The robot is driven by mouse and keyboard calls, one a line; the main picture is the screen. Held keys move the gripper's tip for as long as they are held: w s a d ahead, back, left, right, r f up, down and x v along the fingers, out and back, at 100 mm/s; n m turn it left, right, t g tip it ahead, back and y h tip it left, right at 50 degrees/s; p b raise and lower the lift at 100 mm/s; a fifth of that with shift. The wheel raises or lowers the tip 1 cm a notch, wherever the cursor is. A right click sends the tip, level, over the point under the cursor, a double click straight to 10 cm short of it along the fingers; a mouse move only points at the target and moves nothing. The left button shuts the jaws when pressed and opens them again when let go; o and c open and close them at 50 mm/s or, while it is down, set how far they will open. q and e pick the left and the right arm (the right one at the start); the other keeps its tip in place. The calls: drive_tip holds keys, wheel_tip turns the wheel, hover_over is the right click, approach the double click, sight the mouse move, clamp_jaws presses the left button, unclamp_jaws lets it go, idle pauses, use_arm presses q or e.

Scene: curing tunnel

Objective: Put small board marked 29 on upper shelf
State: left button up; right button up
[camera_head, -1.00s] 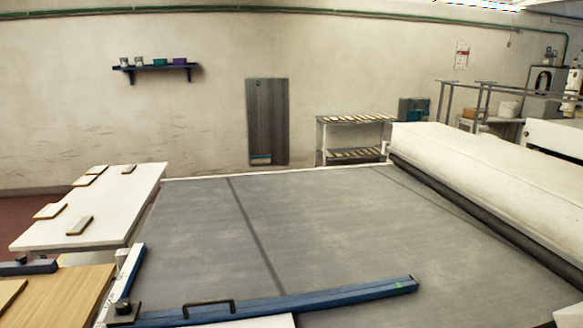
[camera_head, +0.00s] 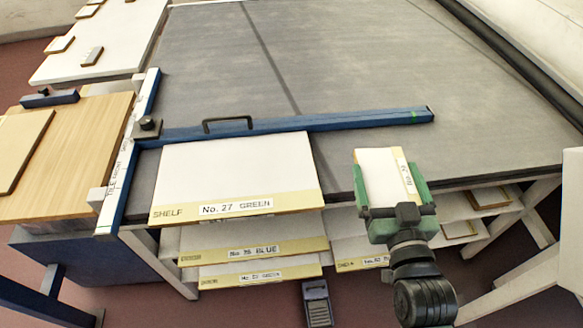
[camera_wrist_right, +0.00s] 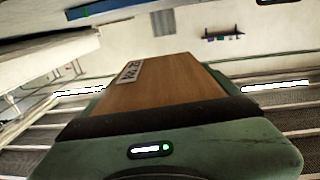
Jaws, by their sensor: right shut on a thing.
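My right gripper (camera_head: 392,192) is shut on a small board (camera_head: 378,172). The board has a white face and a yellowish strip with a label along its right side; its number is too small to read surely. The green fingers lie on the board's left and right sides, over the front edge of the grey belt. In the right wrist view the board's brown face (camera_wrist_right: 165,80) fills the middle, with a label on its left edge. Under the belt, an upper shelf (camera_head: 447,208) carries a small board (camera_head: 490,197), and a lower level holds another (camera_head: 458,230). My left gripper is not in view.
A large board marked No. 27 GREEN (camera_head: 235,170) lies at the belt's front edge. More labelled boards (camera_head: 255,250) lie on levels below it. A blue bar with a handle (camera_head: 290,124) crosses the belt (camera_head: 350,60). A wooden table (camera_head: 90,125) stands left.

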drive_tip(key=w+a+r+n+y+b, duration=0.1)
drive_tip(key=w+a+r+y+b, duration=0.15)
drive_tip(key=w, duration=0.55)
wheel_tip(320, 180, up, 4)
drive_tip(key=b, duration=0.1)
hover_over(351, 175)
drive_tip(key=shift+h, duration=0.45)
drive_tip(key=f, duration=1.3)
drive_tip(key=f+b, duration=0.1)
drive_tip(key=f, duration=0.5)
drive_tip(key=shift+w+f, duration=0.35)
drive_tip(key=shift+f, duration=0.2)
drive_tip(key=o, duration=1.3)
drive_tip(key=shift+r, duration=0.2)
drive_tip(key=shift+s+f, duration=0.15)
drive_tip(key=shift+s, duration=0.15)
drive_tip(key=s, duration=0.3)
drive_tip(key=s+d+b, duration=0.1)
drive_tip(key=s, duration=0.3)
drive_tip(key=s+d, duration=0.1)
drive_tip(key=s, duration=0.3)
drive_tip(key=shift+s+d, duration=0.1)
drive_tip(key=shift+d, duration=0.05)
